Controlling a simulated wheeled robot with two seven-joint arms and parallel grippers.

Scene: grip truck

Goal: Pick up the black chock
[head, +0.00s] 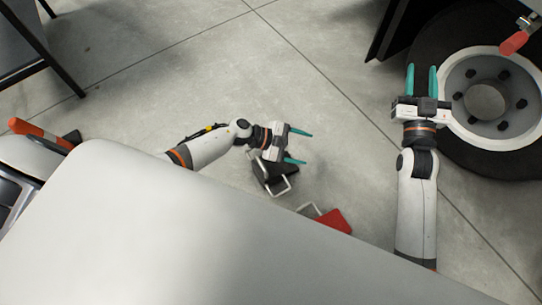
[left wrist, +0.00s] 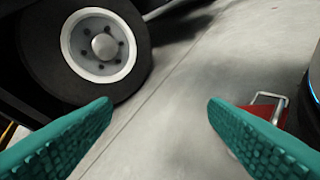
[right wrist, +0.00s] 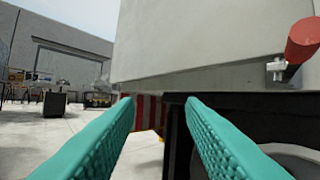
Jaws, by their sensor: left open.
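The black chock (head: 262,172), with a pale metal handle, lies on the concrete floor in the middle of the head view. My left gripper (head: 297,146) is open with teal fingers, above and slightly right of the chock, and its wrist partly hides it. The left wrist view shows both fingers (left wrist: 160,108) apart with nothing between them; I do not make out the black chock there. My right gripper (head: 422,79) is open and empty in front of the truck wheel; its fingers also show apart in the right wrist view (right wrist: 160,110).
A red chock (head: 333,220) with a metal handle lies right of the black one, partly hidden by my body; it also shows in the left wrist view (left wrist: 273,112). The truck wheel (head: 485,100) stands at the right. Open floor lies between.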

